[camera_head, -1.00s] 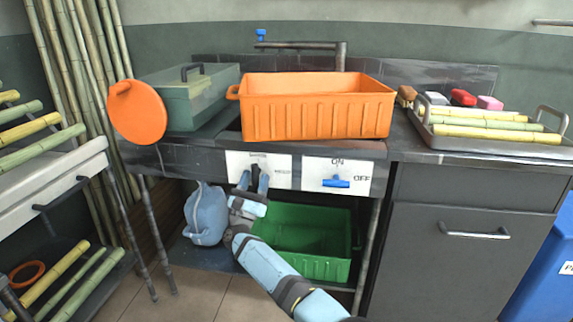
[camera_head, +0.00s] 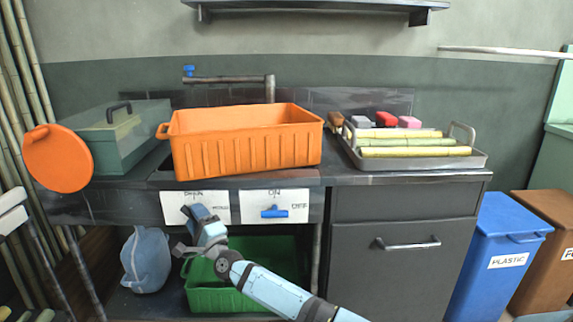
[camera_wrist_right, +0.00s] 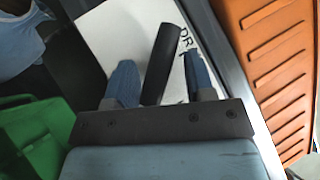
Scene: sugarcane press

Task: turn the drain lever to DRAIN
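The black drain lever (camera_wrist_right: 161,62) shows in the right wrist view, its free end beside partly hidden letters starting "DR" on a white label plate (camera_wrist_right: 108,32). My right gripper (camera_wrist_right: 159,66) is open, with one blue finger on each side of the lever. The lever looks nearer the left finger; I cannot tell whether they touch. In the head view, my right gripper (camera_head: 193,215) is in front of the left label plate (camera_head: 222,207) under the counter and hides the lever.
A blue ON/OFF handle (camera_head: 275,212) is on the plate just to the right. An orange basin (camera_head: 245,145) stands above, and a green crate (camera_head: 212,298) sits below. A pale blue bag (camera_head: 145,262) lies left of the crate. A cabinet (camera_head: 395,260) stands at right.

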